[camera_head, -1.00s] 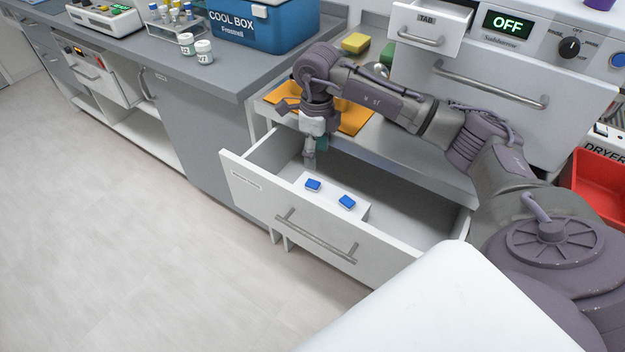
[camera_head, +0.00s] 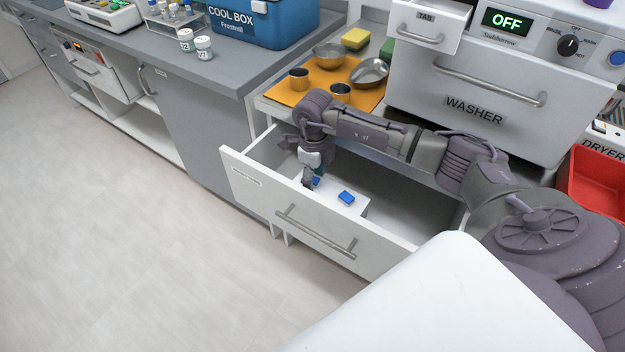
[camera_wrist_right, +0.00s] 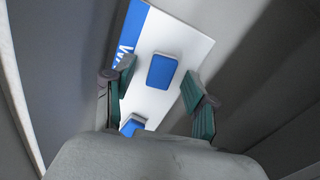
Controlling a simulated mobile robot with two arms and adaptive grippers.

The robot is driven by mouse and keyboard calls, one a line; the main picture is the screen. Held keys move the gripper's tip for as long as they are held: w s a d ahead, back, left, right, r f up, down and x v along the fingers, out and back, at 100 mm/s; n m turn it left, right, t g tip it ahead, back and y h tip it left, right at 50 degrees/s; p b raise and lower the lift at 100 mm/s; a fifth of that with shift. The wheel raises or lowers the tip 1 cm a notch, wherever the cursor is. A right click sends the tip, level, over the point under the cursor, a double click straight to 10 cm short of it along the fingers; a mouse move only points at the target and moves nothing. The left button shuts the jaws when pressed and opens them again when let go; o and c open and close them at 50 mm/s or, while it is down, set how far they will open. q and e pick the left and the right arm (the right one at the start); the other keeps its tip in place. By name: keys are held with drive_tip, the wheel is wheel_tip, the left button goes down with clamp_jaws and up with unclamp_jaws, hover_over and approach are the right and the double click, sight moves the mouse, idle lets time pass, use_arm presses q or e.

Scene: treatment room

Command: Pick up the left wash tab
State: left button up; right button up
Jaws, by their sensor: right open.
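The left wash tab (camera_head: 317,181) is a small blue block on a white box (camera_head: 358,212) in the open drawer; my right gripper partly hides it in the head view. The right wash tab (camera_head: 346,197) lies on the same box in plain view. My right gripper (camera_head: 310,184) points down into the drawer at the left tab. In the wrist view its two fingers (camera_wrist_right: 160,84) are open, with one blue tab (camera_wrist_right: 162,71) between them, not gripped. Another blue tab (camera_wrist_right: 132,124) is partly hidden by the gripper body. My left gripper is not in view.
The drawer front (camera_head: 300,215) with its handle and the side walls stand close around the gripper. The drawer's right part is empty. Metal bowls and cups stand on an orange mat (camera_head: 318,92) behind. The washer (camera_head: 480,100) is at the back right.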

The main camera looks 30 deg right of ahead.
drive_tip(key=c, duration=0.9)
